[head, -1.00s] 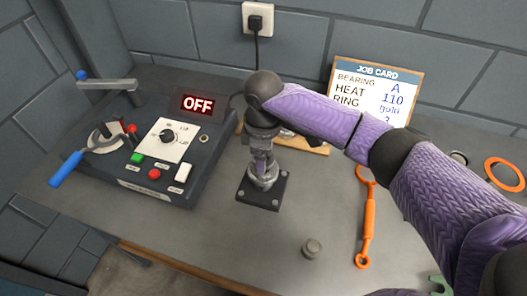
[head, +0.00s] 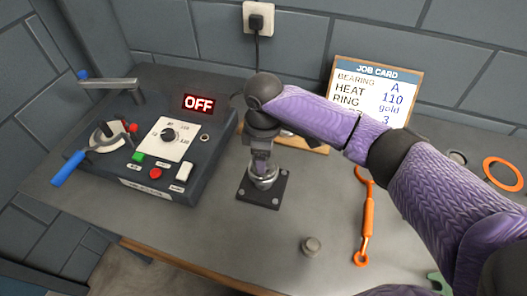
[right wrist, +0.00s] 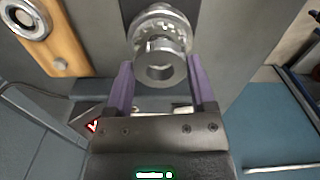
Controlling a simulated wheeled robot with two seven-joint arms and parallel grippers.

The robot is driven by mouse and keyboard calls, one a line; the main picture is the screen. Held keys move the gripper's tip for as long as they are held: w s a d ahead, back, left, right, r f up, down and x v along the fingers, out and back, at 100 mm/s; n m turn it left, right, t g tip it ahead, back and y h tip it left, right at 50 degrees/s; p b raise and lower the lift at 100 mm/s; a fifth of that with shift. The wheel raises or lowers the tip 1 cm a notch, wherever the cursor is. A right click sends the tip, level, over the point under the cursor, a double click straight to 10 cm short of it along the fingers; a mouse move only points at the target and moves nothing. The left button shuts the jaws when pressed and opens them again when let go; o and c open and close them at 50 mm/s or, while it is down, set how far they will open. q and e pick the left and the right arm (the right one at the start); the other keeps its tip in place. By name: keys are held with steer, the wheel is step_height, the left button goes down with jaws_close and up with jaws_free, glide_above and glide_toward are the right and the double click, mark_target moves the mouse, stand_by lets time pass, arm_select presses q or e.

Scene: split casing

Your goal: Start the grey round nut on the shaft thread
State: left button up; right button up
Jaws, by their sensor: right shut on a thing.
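My right gripper (head: 262,172) points down over the black square base plate (head: 270,197) on the bench. In the right wrist view its two purple fingers (right wrist: 161,78) are shut on the grey round nut (right wrist: 160,74), one finger on each side. The nut is a plain grey ring with an open bore facing the camera. Just beyond it, in line, is a silver ringed part (right wrist: 163,22) around the shaft; it also shows above the plate in the head view (head: 263,182). Whether the nut touches the thread cannot be told. My left gripper is not in view.
A control box with an OFF display (head: 199,104) stands on the left. A job card (head: 375,91) leans at the back. A wooden block (right wrist: 52,40) is close by.

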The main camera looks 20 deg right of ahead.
steer(key=shift+f, duration=0.2)
steer(key=shift+f, duration=0.15)
